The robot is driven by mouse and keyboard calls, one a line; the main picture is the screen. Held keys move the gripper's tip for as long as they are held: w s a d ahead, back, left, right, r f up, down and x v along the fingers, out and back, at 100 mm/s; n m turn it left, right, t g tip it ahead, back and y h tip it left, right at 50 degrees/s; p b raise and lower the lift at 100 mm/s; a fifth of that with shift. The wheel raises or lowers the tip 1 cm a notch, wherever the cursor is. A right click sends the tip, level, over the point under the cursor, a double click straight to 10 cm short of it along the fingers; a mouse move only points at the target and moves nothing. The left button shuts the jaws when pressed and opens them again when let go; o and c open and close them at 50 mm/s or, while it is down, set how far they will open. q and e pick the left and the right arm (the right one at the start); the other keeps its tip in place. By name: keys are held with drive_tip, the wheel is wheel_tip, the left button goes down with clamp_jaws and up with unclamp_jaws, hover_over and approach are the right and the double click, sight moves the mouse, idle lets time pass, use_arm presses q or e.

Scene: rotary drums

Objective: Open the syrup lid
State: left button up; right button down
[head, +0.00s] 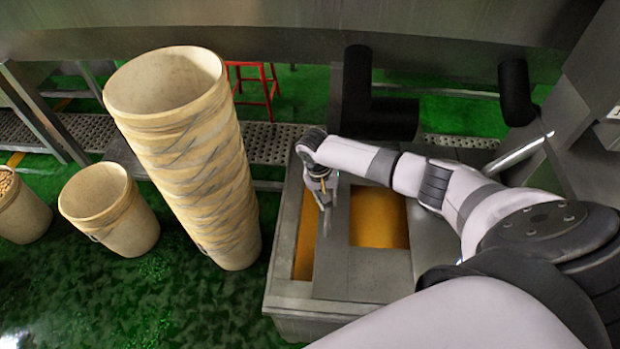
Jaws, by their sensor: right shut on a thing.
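A grey metal syrup tank (283,250) stands at the lower middle, with amber syrup (378,218) showing through a square opening on the right. A narrower strip of syrup shows along the left. Between them lies a flat grey lid (332,262). My right gripper (324,200) reaches over the tank and points down at the lid. It is shut on what appears to be the lid's thin upright handle; the fingers and wrist partly hide the contact. My left gripper is out of view.
A tall stack of cream buckets (205,150) stands close to the tank's left. A single bucket (110,210) and a filled bucket (22,208) stand farther left. A perforated metal walkway (275,135), red stool (262,88) and black cylindrical parts (375,110) lie behind.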

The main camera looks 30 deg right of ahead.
drive_tip(key=s+d+p, duration=0.1)
drive_tip(key=s+d, duration=0.1)
drive_tip(key=s+d+p, duration=0.2)
drive_tip(key=d, duration=0.1)
drive_tip(key=s+d+p, duration=0.2)
drive_tip(key=shift+d+r, duration=0.35)
drive_tip(key=p, duration=0.3)
hover_over(391, 217)
drive_tip(key=a, duration=0.1)
drive_tip(key=shift+w+f, duration=0.25)
drive_tip(key=shift+s+d+f, duration=0.1)
drive_tip(key=shift+s+d, duration=0.3)
drive_tip(key=shift+d, duration=0.1)
drive_tip(key=c, duration=1.5)
unclamp_jaws()
drive_tip(key=shift+w, duration=0.1)
drive_tip(key=r, duration=0.4)
drive_tip(key=w+a+r, duration=0.1)
drive_tip(key=r, duration=0.3)
drive_tip(key=a+r, duration=0.1)
drive_tip(key=r, duration=0.2)
drive_tip(key=shift+w+r, duration=0.15)
drive_tip(key=shift+r, duration=0.25)
